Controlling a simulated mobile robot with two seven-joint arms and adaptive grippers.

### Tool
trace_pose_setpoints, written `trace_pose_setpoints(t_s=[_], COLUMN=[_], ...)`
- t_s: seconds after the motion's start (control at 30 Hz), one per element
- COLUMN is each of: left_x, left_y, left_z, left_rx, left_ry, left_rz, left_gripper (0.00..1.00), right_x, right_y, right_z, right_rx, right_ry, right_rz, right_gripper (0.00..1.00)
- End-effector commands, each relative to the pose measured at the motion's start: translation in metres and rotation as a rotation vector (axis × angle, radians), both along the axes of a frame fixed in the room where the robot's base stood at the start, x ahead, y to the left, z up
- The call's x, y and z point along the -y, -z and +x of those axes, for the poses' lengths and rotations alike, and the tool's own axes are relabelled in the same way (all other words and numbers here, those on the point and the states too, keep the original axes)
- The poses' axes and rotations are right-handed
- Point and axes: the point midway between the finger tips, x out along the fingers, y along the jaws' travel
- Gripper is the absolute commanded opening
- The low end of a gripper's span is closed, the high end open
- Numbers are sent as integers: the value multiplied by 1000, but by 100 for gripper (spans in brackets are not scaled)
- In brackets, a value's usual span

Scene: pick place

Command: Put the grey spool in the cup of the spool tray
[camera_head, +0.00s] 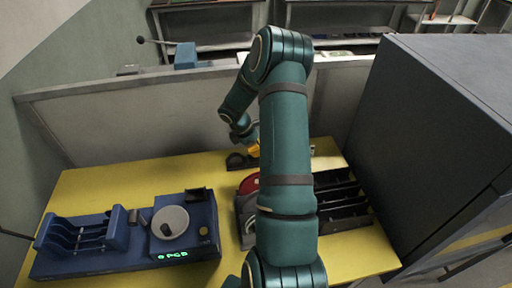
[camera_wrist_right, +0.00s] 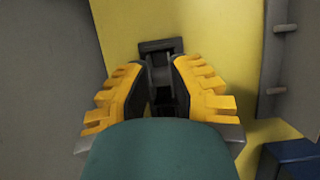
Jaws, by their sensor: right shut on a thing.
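My right gripper (camera_head: 254,148) is at the back of the yellow table, largely hidden behind my green right arm in the head view. In the right wrist view its yellow-toothed fingers (camera_wrist_right: 160,68) are closed on a dark thing (camera_wrist_right: 161,47). I cannot tell for sure whether this is the grey spool. A dark item (camera_head: 238,161) shows beside the gripper in the head view. A blue unit (camera_head: 120,268) stands at the left of the table, with a round grey dish (camera_head: 170,222) and a small dark square holder (camera_head: 199,195). I cannot tell which part is the spool tray's cup.
A dark slotted rack (camera_head: 345,207) stands right of centre, partly behind my arm, with a red item (camera_head: 249,184) near its left end. A large dark cabinet (camera_head: 430,120) bounds the right. A low grey wall (camera_head: 130,125) runs behind the yellow table (camera_head: 110,180).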

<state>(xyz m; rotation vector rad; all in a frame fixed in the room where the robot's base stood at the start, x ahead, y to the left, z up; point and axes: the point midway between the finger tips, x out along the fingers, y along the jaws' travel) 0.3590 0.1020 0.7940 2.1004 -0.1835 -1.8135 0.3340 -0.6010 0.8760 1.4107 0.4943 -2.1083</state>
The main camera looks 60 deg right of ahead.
Motion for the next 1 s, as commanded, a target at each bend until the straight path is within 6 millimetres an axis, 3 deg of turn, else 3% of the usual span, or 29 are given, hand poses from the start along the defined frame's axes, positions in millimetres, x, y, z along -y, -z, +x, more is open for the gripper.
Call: trace_pose_setpoints(t_s=[1.0], left_x=[0], left_y=[11], left_z=[0], left_rx=[0], left_ry=[0], left_rz=[0], left_gripper=[0], right_x=[0], right_y=[17], right_z=[0], right_rx=[-1], right_ry=[0], right_rz=[-1], right_gripper=[2])
